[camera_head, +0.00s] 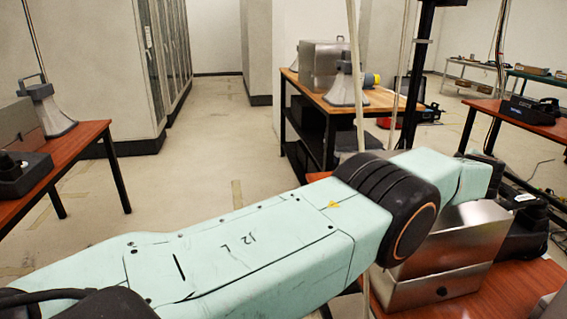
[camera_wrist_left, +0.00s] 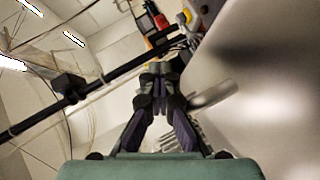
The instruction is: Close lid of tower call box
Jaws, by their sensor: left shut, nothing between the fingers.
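A silver metal call box (camera_head: 437,288) stands on the red-brown table at the lower right of the head view. Its slanted upper metal face, apparently the lid (camera_head: 462,238), shows above a seam; my left arm covers part of it, so I cannot tell how far it is open. My left arm reaches across from the lower left, and its gripper is hidden in the head view. In the left wrist view my left gripper (camera_wrist_left: 159,72) is shut and empty, beside a large blurred grey metal surface (camera_wrist_left: 265,75). My right gripper is not in view.
The red-brown table (camera_head: 522,287) carries black equipment (camera_head: 525,228) right of the box. A wooden table (camera_head: 375,107) behind holds another metal box (camera_head: 322,66) and a grey horn (camera_head: 346,86). A black post (camera_head: 412,85) and thin poles rise behind my arm. The left aisle floor is clear.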

